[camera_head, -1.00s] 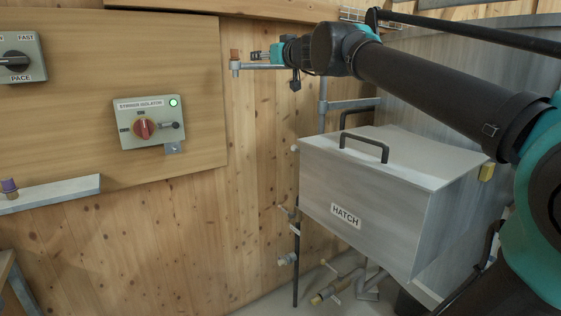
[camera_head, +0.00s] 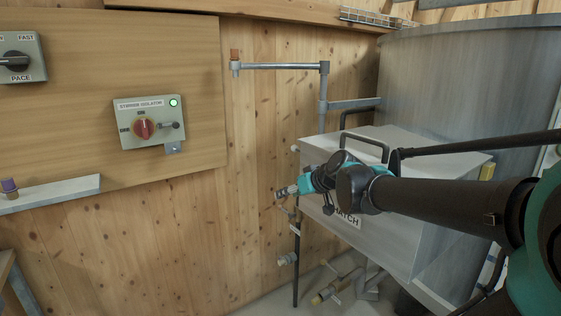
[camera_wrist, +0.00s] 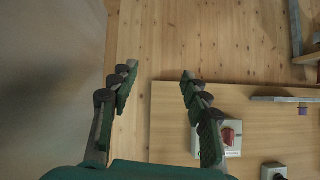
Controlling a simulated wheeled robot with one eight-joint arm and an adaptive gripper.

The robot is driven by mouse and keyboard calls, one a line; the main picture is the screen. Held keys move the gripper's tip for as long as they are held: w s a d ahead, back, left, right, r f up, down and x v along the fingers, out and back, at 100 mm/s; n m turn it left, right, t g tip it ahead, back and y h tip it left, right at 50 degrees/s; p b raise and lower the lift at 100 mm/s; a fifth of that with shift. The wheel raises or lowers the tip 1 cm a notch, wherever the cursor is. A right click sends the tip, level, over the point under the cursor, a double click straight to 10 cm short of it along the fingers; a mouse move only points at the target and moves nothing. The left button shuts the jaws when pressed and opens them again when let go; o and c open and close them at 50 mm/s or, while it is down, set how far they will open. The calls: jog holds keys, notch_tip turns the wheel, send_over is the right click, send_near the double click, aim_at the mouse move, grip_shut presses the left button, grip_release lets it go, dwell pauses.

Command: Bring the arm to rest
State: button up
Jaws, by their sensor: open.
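My gripper (camera_head: 284,192) is at the end of my arm, which comes in from the right in the head view. It is in front of the grey box labelled HATCH (camera_head: 395,225), at the box's left side, and hides part of the label. In the wrist view my gripper (camera_wrist: 157,80) shows two green and dark fingers spread wide apart. Nothing is between them. The wooden wall and board lie beyond the fingertips.
A stirrer isolator box (camera_head: 151,123) with a red knob and a lit green lamp is on the wooden board. A grey pipe (camera_head: 280,66) juts from a post above the hatch box. Pipes (camera_head: 340,287) lie on the floor below.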

jog(key=s+d+f+m+g+h, duration=0.2)
jog(key=s+d+f+h, duration=0.1)
jog(key=s+d+f, duration=0.5)
jog(key=s+d+f+m+g+h, duration=0.2)
jog(key=s+d+f, duration=0.6)
jog(key=f, duration=0.7)
jog(key=shift+s+f+m+h, duration=0.2)
jog(key=shift+s+m+h, duration=0.65)
jog(key=shift+s, duration=0.4)
jog(key=shift+d, duration=0.1)
